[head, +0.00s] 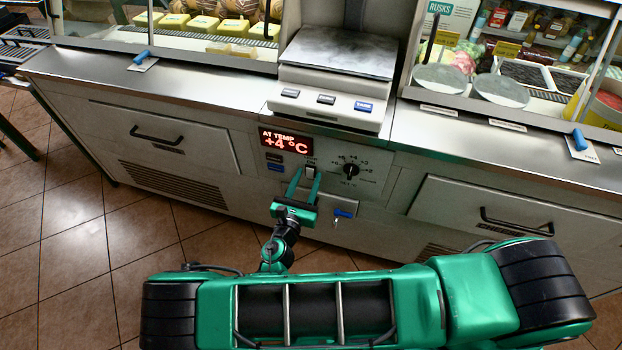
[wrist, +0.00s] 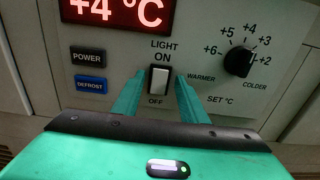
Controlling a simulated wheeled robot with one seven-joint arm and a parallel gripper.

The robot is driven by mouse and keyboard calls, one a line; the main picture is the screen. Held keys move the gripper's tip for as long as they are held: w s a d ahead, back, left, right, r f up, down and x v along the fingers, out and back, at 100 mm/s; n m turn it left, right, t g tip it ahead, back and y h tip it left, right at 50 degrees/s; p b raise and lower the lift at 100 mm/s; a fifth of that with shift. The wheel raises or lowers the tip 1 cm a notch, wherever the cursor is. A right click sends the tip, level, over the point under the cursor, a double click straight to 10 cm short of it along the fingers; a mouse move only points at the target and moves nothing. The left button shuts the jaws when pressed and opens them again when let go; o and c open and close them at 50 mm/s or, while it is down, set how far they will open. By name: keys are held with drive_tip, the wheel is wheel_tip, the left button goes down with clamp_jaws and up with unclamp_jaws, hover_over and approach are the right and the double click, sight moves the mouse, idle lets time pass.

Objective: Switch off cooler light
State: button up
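The cooler's light switch (wrist: 158,80) is a white rocker in a dark frame, marked LIGHT, ON above and OFF below, in the wrist view. It also shows small on the front panel in the head view (head: 310,171). My gripper (wrist: 158,92) is in front of the panel, its two green fingers apart on either side of the switch. Nothing is between the fingers but the switch, and I cannot tell whether they touch the panel. Which way the rocker is tipped is hard to tell. The cooler's cases look lit inside.
The panel also has a red temperature display (head: 286,143) reading +4 °C, a black POWER button (wrist: 88,57), a blue DEFROST button (wrist: 91,86) and a black temperature knob (wrist: 238,62). A scale (head: 335,70) stands on the counter above. Drawers with black handles flank the panel.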

clamp_jaws()
drive_tip(key=shift+f+t+h, duration=0.25)
drive_tip(key=shift+t, duration=0.5)
drive_tip(key=shift+f+t+h, duration=0.2)
drive_tip(key=shift+t+h, duration=0.05)
drive_tip(key=shift+t, duration=0.5)
unclamp_jaws()
